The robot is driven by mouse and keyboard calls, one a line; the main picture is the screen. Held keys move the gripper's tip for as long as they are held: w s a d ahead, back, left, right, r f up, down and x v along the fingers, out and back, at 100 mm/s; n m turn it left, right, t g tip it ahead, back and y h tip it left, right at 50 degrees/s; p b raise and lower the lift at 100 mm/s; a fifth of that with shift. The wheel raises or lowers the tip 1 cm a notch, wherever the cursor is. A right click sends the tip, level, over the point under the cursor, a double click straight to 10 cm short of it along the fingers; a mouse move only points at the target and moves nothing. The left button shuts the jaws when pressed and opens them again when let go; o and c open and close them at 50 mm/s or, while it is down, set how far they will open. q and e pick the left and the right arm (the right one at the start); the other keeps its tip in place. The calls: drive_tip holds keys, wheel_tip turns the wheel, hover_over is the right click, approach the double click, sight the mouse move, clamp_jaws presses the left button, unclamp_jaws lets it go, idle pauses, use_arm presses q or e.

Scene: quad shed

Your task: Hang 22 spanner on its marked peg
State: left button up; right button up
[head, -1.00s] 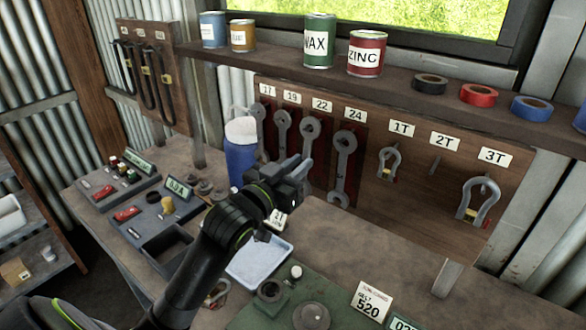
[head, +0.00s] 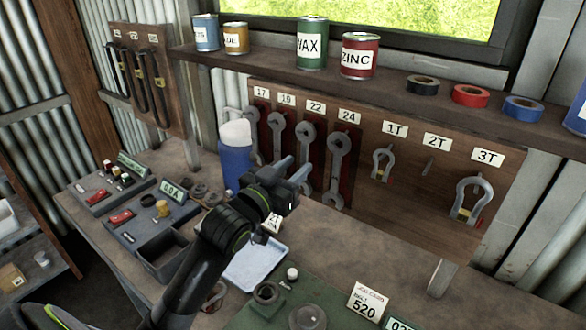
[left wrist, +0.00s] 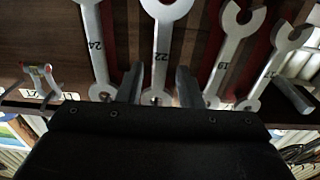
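The 22 spanner (head: 306,142) hangs on the board under the 22 label (head: 316,106), between the 19 and 24 spanners. My right gripper is not in view.
The 24 spanner (head: 341,160) and 19 spanner (head: 277,135) hang close on either side. A blue bottle (head: 235,160) stands left of my gripper. A pale tray (head: 255,260) lies below it. Shackles (head: 470,200) hang at right. A shelf (head: 400,95) with cans and tape runs above.

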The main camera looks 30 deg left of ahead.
use_arm(q)
drive_tip(key=shift+o, duration=0.7)
drive_tip(key=shift+s+f, duration=0.1)
drive_tip(key=shift+s, duration=0.1)
drive_tip(key=s+a+f+p, duration=0.1)
drive_tip(key=s+p, duration=0.4)
drive_tip(key=s, duration=1.1)
drive_tip(key=shift+s+a+p, duration=0.3)
drive_tip(key=shift+s+a, duration=0.1)
drive_tip(key=shift+a, duration=0.3)
